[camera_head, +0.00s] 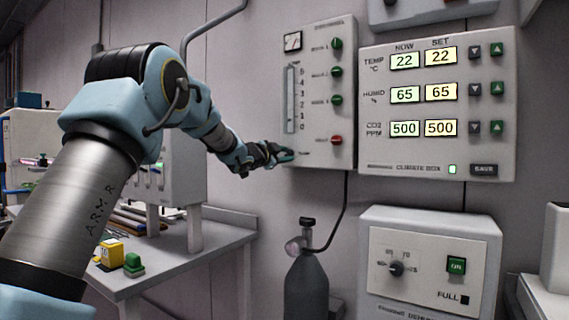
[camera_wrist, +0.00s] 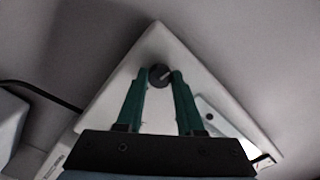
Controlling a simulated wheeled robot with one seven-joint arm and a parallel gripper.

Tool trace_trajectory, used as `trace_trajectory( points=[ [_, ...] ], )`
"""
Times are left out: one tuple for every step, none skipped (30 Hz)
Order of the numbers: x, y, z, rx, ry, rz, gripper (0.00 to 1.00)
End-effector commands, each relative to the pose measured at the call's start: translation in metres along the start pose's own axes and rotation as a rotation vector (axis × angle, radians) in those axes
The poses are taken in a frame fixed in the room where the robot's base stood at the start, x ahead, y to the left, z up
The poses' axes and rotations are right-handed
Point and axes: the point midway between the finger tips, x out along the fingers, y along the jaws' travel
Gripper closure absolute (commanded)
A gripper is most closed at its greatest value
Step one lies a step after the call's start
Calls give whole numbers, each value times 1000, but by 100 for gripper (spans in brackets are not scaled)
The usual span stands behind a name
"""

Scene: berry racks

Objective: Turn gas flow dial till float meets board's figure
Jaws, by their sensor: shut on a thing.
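The gas flow panel (camera_head: 345,150) is a pale box on the wall, with a vertical flow tube (camera_head: 290,98) beside a scale from 0 to 5. The float is too small to make out. My gripper (camera_head: 286,155) reaches the panel's lower left, below the tube, and hides the dial in the head view. In the wrist view, my gripper (camera_wrist: 161,78) has its green fingers on either side of the round dark dial (camera_wrist: 159,74), shut on it. The dial has a pale pointer mark slanting to the upper right. I cannot tell which figure is the board's.
Right of the panel, a climate box (camera_head: 437,105) shows 22, 65 and 500 in both columns. A gas cylinder (camera_head: 307,285) stands below. A dehumidifier (camera_head: 428,265) sits lower right. A bench (camera_head: 185,262) with yellow and green blocks is at left.

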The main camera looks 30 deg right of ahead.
Motion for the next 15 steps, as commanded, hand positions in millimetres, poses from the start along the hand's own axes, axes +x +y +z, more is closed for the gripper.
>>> trace_trajectory(
  points=[
    [0,4,2,44,1,0,100],
    [0,3,2,72,1,-1,100],
    [0,3,2,111,1,0,100],
    [0,3,2,139,0,0,100],
    [0,3,2,168,0,0,100],
    [0,4,2,205,0,0,100],
    [0,4,2,233,1,0,100],
    [0,3,2,263,0,0,100],
    [0,3,2,300,0,0,100],
    [0,3,2,329,0,0,100],
    [0,3,2,357,0,0,100],
    [0,3,2,395,1,1,100],
    [0,3,2,424,1,1,100],
    [0,3,2,451,1,0,100],
    [0,3,2,490,1,1,100]
  ],
)
